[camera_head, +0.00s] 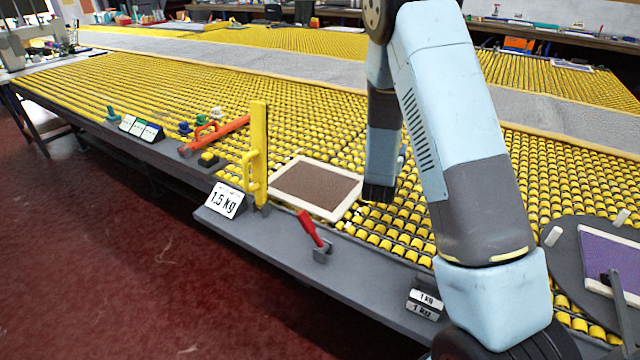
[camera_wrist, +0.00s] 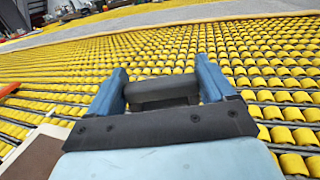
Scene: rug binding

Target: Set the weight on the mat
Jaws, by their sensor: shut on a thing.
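My gripper (camera_head: 379,191) is low over the yellow rollers, just right of a brown mat with a pale border (camera_head: 312,188). In the wrist view its blue fingers are shut on a dark grey handle-like piece (camera_wrist: 162,91), taken to be the weight. The rest of the weight is hidden, and I cannot tell whether it touches the rollers. The mat's edge also shows at the lower left of the wrist view (camera_wrist: 30,160). A purple mat with a pale border (camera_head: 606,251) lies on a dark grey board at the far right.
A yellow upright bar with a handle (camera_head: 259,150) stands left of the brown mat, behind a "1.5 kg" sign (camera_head: 226,200). An orange handled bar (camera_head: 216,134) lies further left. A red-handled tool (camera_head: 311,229) and "1 kg" signs (camera_head: 425,303) are along the front ledge.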

